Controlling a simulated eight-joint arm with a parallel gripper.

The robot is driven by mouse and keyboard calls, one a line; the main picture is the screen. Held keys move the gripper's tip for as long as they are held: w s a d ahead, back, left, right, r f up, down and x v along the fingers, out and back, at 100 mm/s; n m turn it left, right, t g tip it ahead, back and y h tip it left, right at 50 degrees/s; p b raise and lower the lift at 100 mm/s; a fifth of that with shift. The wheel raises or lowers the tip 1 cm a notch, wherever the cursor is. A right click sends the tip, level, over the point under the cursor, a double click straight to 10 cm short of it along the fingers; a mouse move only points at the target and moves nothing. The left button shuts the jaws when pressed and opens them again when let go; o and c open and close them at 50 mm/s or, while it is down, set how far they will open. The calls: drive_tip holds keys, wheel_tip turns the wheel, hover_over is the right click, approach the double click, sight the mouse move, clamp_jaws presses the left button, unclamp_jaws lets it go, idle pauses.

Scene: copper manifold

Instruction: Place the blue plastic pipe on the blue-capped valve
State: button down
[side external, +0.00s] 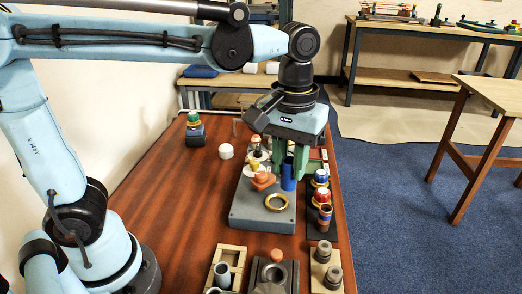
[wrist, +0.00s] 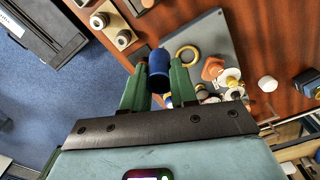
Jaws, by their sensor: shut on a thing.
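My gripper (side external: 289,172) has green fingers shut on the blue plastic pipe (side external: 288,181). The pipe is upright over the right back part of the grey plate (side external: 247,217); I cannot tell whether it touches the plate. In the wrist view, the blue pipe (wrist: 158,74) shows between the two fingertips (wrist: 159,62). A blue-capped valve (side external: 320,177) with a yellow part stands to the right of the pipe, beside the plate, apart from it. In the wrist view, the area behind the pipe and fingers is partly hidden.
A brass ring (side external: 277,202) and orange and white fittings (side external: 263,178) are on the plate. Wooden holders (side external: 228,262) with grey pieces are in front. The left of the table is mostly clear.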

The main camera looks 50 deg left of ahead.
drive_tip(key=w+d, duration=0.2)
drive_tip(key=w, duration=1.1)
hover_over(321, 172)
wheel_tip(321, 172, down, 7)
drive_tip(key=shift+r, duration=0.1)
drive_tip(key=shift+f, duration=2)
drive_tip(key=shift+f, duration=0.2)
drive_tip(key=c, duration=0.9)
unclamp_jaws()
drive_tip(key=shift+r, duration=0.15)
